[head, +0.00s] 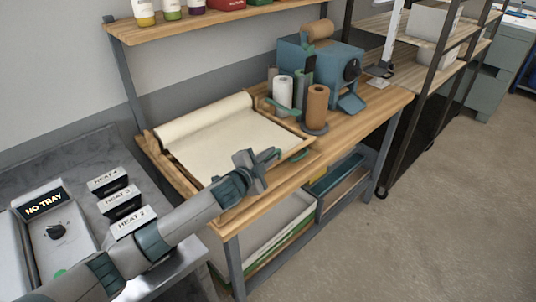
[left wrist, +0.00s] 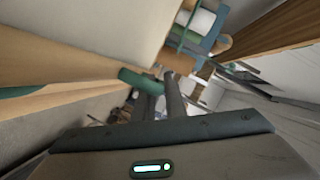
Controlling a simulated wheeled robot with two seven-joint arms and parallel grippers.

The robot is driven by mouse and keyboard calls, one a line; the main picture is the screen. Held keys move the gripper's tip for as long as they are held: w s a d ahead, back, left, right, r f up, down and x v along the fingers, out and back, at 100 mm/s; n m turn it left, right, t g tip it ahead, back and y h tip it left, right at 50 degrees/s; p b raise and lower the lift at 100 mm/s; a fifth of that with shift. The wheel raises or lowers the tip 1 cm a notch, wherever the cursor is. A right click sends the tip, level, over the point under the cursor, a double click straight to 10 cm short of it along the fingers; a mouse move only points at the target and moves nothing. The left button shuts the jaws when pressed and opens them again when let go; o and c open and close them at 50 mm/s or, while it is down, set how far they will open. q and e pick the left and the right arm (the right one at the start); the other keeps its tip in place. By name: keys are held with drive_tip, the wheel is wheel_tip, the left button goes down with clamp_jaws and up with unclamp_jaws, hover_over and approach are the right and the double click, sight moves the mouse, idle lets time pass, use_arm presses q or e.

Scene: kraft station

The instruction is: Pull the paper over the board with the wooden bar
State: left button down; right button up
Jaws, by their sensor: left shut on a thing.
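The cream paper (head: 225,135) comes off a roll (head: 205,116) at the back of the board and lies over the board toward its front edge. The board's wooden rim (head: 172,172) shows on the left. My left gripper (head: 262,163) is at the front edge of the paper, shut on the wooden bar's teal end (head: 270,153). In the left wrist view the teal end (left wrist: 138,80) sits at my fingers, with pale wood (left wrist: 60,70) running left from it. Most of the bar is hidden in the head view by my gripper. My right gripper is out of view.
Paper rolls on a stand (head: 317,105) and a blue machine (head: 320,62) stand right of the board. A heating unit (head: 120,195) with a "NO TRAY" display is at the left. A shelf (head: 220,15) with jars hangs above. Open floor (head: 430,210) lies to the right.

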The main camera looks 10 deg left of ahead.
use_arm(q)
drive_tip(key=c, duration=2.1)
unclamp_jaws()
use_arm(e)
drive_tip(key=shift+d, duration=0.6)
